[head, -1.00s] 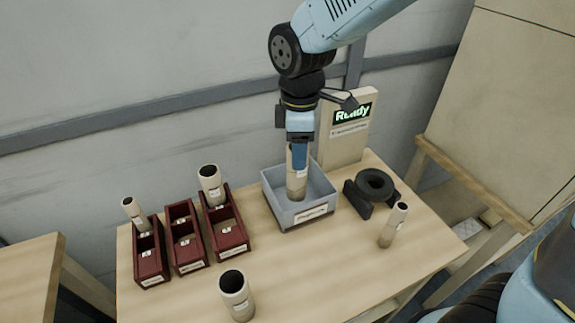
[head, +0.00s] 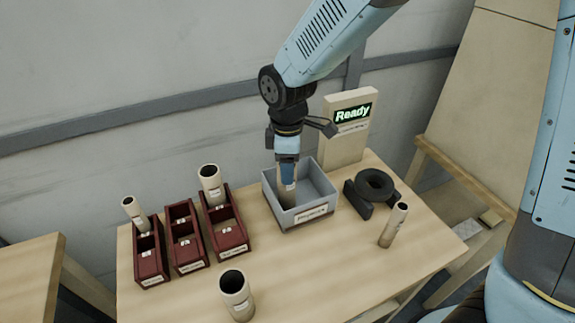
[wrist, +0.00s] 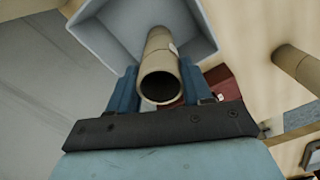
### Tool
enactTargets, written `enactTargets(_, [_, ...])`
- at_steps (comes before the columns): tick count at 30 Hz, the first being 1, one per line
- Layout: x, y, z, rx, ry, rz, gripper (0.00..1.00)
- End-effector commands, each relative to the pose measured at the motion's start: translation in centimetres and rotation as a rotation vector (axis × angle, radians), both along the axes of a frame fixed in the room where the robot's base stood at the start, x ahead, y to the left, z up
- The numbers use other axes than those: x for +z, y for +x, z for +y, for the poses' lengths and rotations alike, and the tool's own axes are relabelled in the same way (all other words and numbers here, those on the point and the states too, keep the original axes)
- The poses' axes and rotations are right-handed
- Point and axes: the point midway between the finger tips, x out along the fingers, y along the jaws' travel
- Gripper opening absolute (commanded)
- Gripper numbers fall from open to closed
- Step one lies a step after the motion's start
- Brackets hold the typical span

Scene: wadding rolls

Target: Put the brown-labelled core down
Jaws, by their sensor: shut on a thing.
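My gripper (head: 287,172) points down over the grey open box (head: 326,201) near the back of the table. It is shut on a beige cardboard core (head: 284,198), which is upright with its lower part inside the box. In the wrist view the core (wrist: 160,50) stands between the two blue fingers, its hollow end towards the camera. A small pale label is partly visible on its side; I cannot make out a brown colour. Whether the core touches the box floor is unclear.
Red bins (head: 188,252) stand left, the outer two holding cores (head: 211,184) (head: 133,212). Loose cores stand at the front (head: 236,290) and right (head: 394,225). A black ring-shaped object (head: 375,186) and a "Ready" display (head: 352,115) are right of the box.

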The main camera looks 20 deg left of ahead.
Motion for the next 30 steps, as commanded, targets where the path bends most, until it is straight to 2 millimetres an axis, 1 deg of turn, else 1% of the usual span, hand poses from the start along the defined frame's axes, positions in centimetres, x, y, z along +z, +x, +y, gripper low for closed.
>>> enactTargets(10, [-0.6, 0.0, 0.0, 0.000, 0.000, 0.000, 0.32])
enactTargets(11, [-0.6, 0.0, 0.0, 0.001, 0.000, 0.000, 0.52])
enactTargets(18, [-0.6, 0.0, 0.0, 0.001, 0.000, 0.000, 0.75])
enactTargets(26, [-0.4, 0.0, 0.1, 0.001, 0.000, 0.000, 0.75])
enactTargets(30, [0.6, 0.0, 0.1, 0.001, 0.002, -0.001, 0.75])
